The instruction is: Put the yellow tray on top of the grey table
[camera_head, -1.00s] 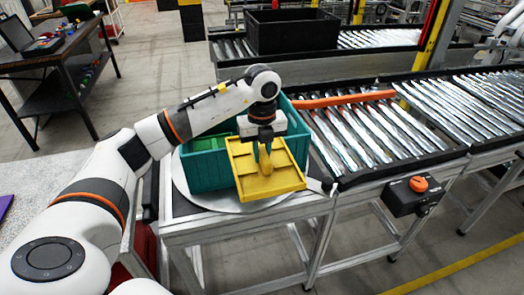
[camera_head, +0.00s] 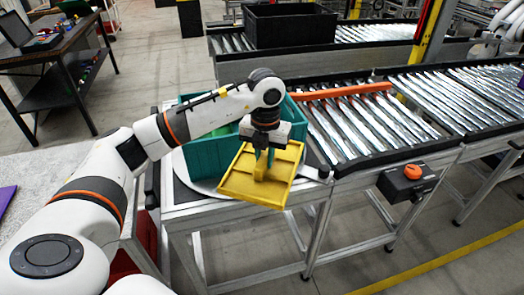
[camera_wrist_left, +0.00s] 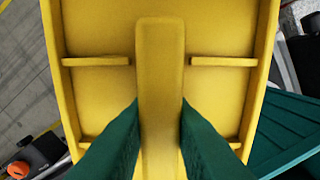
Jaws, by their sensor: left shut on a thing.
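The yellow tray (camera_head: 246,188) is in the middle of the head view, held in front of and partly over the teal crate. My left gripper (camera_head: 263,166) is shut on the tray's raised central grip. In the left wrist view the tray (camera_wrist_left: 95,85) fills most of the picture, and the green fingers of my left gripper (camera_wrist_left: 160,112) press on both sides of the grip. A light grey speckled surface (camera_head: 52,165), apparently the grey table, shows at the left edge, partly hidden by my left arm. My right gripper is not in view.
The teal crate (camera_head: 205,158) stands on a round plate beside the roller conveyor (camera_head: 370,120). An orange bar (camera_head: 345,92) lies along the conveyor's far side. A purple item (camera_head: 6,196) lies on the grey surface. A dark workbench (camera_head: 55,55) stands at the back left.

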